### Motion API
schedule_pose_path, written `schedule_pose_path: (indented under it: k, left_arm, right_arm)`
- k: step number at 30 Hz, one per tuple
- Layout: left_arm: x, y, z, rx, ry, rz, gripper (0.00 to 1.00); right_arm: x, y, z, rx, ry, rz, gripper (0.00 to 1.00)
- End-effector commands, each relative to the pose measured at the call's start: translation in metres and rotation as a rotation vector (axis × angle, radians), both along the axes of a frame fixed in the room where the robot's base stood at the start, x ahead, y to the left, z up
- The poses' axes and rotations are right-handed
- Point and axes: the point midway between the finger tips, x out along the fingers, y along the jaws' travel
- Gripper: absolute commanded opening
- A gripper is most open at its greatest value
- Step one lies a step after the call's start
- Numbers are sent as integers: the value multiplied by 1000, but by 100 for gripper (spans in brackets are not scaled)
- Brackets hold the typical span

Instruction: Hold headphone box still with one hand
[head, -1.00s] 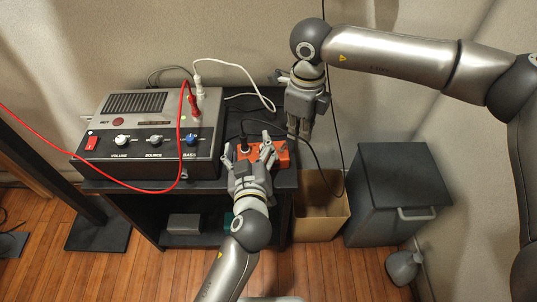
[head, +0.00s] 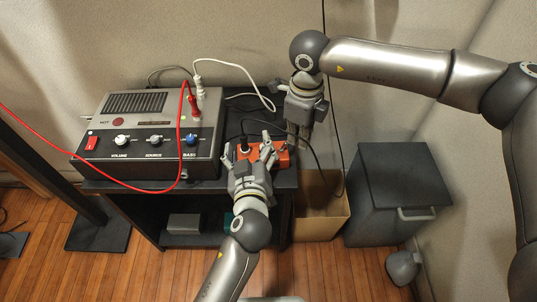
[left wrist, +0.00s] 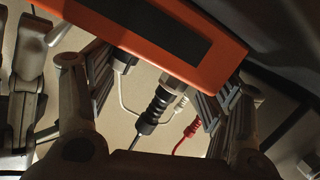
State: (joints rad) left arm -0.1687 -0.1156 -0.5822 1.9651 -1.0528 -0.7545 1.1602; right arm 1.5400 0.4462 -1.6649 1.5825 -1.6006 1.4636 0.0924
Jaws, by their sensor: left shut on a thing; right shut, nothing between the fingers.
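The headphone box is a small orange box (head: 280,157) on the dark table, right of the amplifier. My left gripper (head: 256,150) is shut on it from the front, and covers part of it. In the left wrist view the orange box (left wrist: 205,45) spans the top between the fingers (left wrist: 163,85). A black plug (head: 244,146) with a dark cable stands at the box's left end; black plugs (left wrist: 154,108) also show in the left wrist view. My right gripper (head: 299,137) is shut and empty at the box's right end; I cannot tell whether it touches.
The grey amplifier (head: 150,135) with knobs fills the table's left part, with a red plug (head: 194,106) and white plug (head: 198,82) on top. A cardboard bin (head: 322,215) and grey lidded bin (head: 395,205) stand right of the table. Loose cables hang near the right gripper.

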Motion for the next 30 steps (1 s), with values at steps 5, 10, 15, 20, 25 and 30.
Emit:
schedule_pose_path:
  k: [5, 10, 15, 20, 25, 30]
  left_arm:
    - [-1, 0, -7, -2, 15, 1, 45]
    - [-1, 0, -7, -2, 15, 1, 45]
    - [-1, 0, -7, -1, 14, 2, 45]
    - [-1, 0, -7, -1, 14, 2, 45]
    - [-1, 0, -7, -1, 14, 2, 45]
    - [-1, 0, -7, -1, 14, 2, 45]
  right_arm:
    - [-1, 0, -9, 0, 2, 0, 0]
    - [0, 0, -13, 1, 1, 0, 0]
    - [0, 2, -14, 0, 1, 1, 0]
    - [-1, 5, -14, 0, 1, 1, 0]
    - [-1, 9, -14, 0, 1, 2, 0]
    - [-1, 12, -14, 0, 1, 2, 0]
